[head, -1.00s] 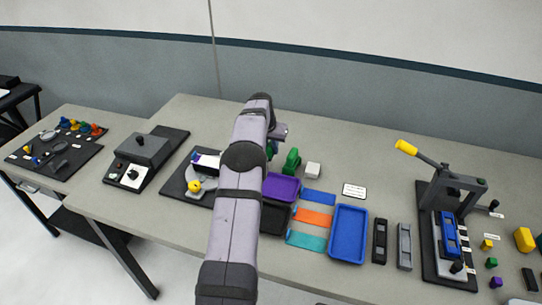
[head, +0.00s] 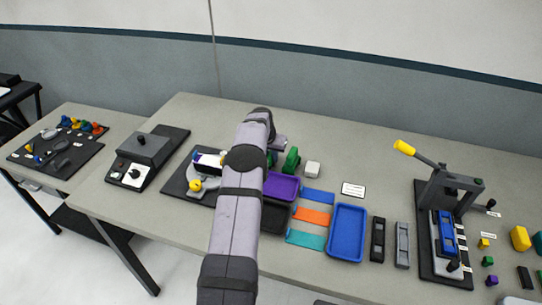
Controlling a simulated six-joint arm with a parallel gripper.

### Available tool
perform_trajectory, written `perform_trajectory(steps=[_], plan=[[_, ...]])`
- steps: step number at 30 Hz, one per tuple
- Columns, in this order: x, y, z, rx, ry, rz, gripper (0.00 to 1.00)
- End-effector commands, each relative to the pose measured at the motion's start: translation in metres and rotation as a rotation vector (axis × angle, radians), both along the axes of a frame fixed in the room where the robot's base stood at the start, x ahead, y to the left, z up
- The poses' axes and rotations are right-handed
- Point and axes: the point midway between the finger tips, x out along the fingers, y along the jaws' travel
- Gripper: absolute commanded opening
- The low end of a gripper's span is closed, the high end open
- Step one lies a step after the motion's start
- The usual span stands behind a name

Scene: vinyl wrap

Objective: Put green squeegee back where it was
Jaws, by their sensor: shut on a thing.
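My arm reaches over the table. Its wrist end, with my gripper (head: 279,146), is mostly hidden behind my own arm links, and the fingertips do not show clearly. A green piece (head: 270,159) shows just below the wrist, at the right edge of my arm. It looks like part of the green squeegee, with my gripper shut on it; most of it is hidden. A separate upright green object (head: 291,160) stands just to the right of it on the table.
A purple tray (head: 281,187) and a dark tray (head: 274,216) lie right of my arm. Orange (head: 312,216) and teal strips and a blue tray (head: 347,232) follow. A white block (head: 313,169) stands behind. A lever press (head: 447,225) stands at right. The back middle table is clear.

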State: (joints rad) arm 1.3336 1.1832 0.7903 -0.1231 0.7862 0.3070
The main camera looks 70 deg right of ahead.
Motion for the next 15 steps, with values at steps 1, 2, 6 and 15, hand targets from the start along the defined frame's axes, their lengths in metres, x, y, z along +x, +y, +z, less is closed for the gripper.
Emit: perform_trajectory(steps=[1,2,6,15], plan=[[0.0000,0.0000,-0.0027,0.000,0.000,0.000,0.00],[0.0000,-0.0001,-0.0035,0.000,0.000,0.000,0.00],[0.0000,0.0000,-0.0020,0.000,0.000,0.000,0.35],[0.0000,0.0000,-0.0001,0.000,0.000,0.000,0.35]])
